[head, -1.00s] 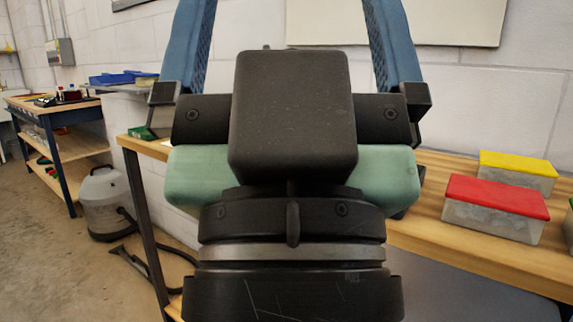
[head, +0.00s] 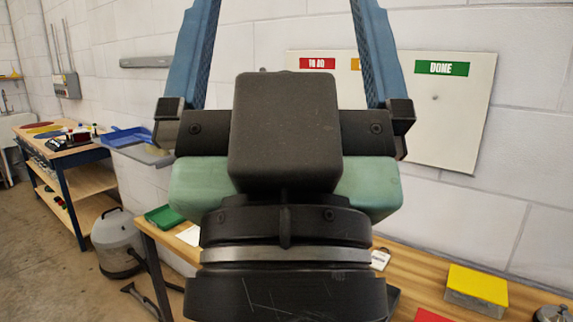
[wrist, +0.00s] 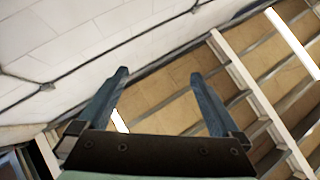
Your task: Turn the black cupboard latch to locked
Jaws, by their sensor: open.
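The black cupboard latch and the cupboard are not visible in either view. My gripper (head: 283,12) fills the middle of the head view, its two blue fingers pointing up and spread wide apart, with the tips cut off by the top edge. In the wrist view my gripper (wrist: 160,73) is open and empty. Beyond its fingers are the ceiling beams and the upper wall, with nothing between the fingers.
A wooden bench (head: 415,270) runs along the wall, bearing a yellow-lidded box (head: 478,284) and a green tray (head: 164,216). A whiteboard (head: 450,115) hangs above. A second bench (head: 85,180) and grey vacuum (head: 115,240) stand left. Open floor (head: 50,270) lies at left.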

